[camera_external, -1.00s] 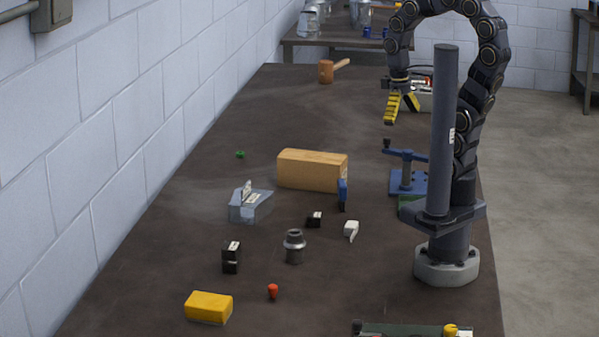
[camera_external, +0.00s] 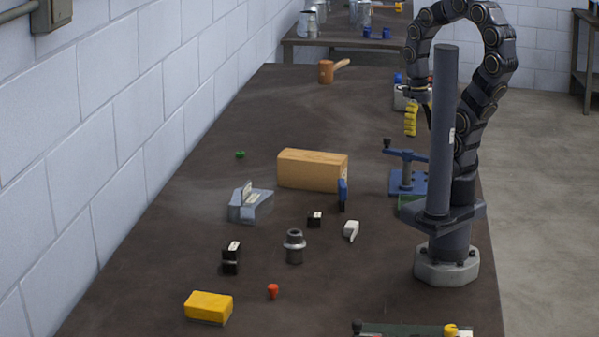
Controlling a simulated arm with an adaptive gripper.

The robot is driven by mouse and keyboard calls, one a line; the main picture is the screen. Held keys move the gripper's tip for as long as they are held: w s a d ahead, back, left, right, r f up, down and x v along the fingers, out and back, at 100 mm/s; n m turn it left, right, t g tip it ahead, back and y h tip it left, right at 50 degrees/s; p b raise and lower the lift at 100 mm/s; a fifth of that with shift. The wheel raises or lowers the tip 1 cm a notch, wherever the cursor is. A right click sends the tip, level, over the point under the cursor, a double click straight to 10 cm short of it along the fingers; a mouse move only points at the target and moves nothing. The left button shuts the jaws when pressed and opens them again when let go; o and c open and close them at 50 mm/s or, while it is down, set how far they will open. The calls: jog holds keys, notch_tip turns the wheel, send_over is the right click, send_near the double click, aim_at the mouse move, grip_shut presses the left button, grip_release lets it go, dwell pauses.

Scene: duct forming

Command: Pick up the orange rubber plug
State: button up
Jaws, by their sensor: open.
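The small orange-red plug (camera_external: 272,291) stands on the dark workbench (camera_external: 150,290) near its front, just right of a yellow block. My gripper (camera_external: 411,121), with yellow fingers, hangs over the far right part of the bench, well away from the plug. It is open and empty. One finger shows clearly; the other is hidden, seemingly by my arm's column.
A yellow block (camera_external: 208,306), a black block (camera_external: 231,257) and a grey metal fitting (camera_external: 294,246) stand around the plug. Farther back are a wooden block (camera_external: 312,169), a grey angled block (camera_external: 247,205), a blue clamp fixture (camera_external: 408,175) and a mallet (camera_external: 327,71).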

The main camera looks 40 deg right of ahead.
jog(key=w+a+f+m, duration=0.2)
jog(key=w+a+m, duration=0.35)
jog(key=w, duration=0.25)
jog(key=w+a+f+m+t, duration=0.1)
jog(key=w+a+f+m, duration=0.2)
jog(key=a, duration=0.5)
jog(key=w+a+f+m, duration=0.2)
jog(key=a+f, duration=0.3)
jog(key=a, duration=0.4)
jog(key=m, duration=0.5)
send_over(273, 285)
jog(key=shift+t, duration=0.4)
jog(key=f, duration=1.2)
jog(key=shift+s+d+f, duration=0.25)
jog(key=shift+d+f, duration=0.1)
jog(key=shift+d, duration=0.05)
jog(key=shift+f, duration=0.9)
jog(key=shift+w+a+f, duration=0.1)
jog(key=shift+a+f, duration=0.05)
jog(key=shift+f, duration=0.75)
jog(key=shift+w+a+f, duration=0.1)
jog(key=shift+a+f, duration=0.05)
jog(key=shift+f, duration=0.7)
jog(key=shift+a+f, duration=0.15)
jog(key=shift+f, duration=0.75)
jog(key=c, duration=0.8)
